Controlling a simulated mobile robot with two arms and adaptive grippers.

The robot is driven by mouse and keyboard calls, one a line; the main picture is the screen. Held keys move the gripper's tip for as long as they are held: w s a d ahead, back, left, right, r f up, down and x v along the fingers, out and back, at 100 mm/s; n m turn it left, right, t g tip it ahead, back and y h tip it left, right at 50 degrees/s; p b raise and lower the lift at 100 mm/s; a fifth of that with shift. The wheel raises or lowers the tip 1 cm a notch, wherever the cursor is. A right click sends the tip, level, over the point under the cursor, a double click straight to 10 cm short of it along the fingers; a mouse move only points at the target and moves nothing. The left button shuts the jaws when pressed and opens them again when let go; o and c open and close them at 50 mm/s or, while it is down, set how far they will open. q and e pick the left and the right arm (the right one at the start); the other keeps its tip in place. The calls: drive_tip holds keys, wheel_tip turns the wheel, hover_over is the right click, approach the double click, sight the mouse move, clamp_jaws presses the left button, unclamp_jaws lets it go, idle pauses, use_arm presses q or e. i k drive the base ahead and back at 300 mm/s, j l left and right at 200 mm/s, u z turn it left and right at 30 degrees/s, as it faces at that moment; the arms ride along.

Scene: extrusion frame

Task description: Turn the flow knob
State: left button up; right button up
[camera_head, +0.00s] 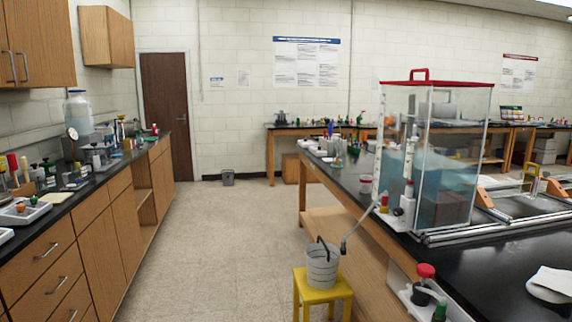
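A clear tank (452,150) with a red lid and handle stands on the black bench at the right, holding bluish water. White upright fittings (408,165) run along its near left side. A small red knob-like part (384,200) sits low beside them, near the bench edge; it may be the flow knob, but it is too small to be certain. A thin tube (358,225) runs down from there to a grey bucket (322,266) on a yellow stool (321,291). Neither of my grippers is in view.
White cloth (550,283) lies at the right. A metal rail assembly (500,212) is beside the tank. The floor aisle (225,240) between the benches is clear; the stool and bucket stand at its right.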

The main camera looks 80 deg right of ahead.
sight(398, 212)
drive_tip(key=z, duration=3.6)
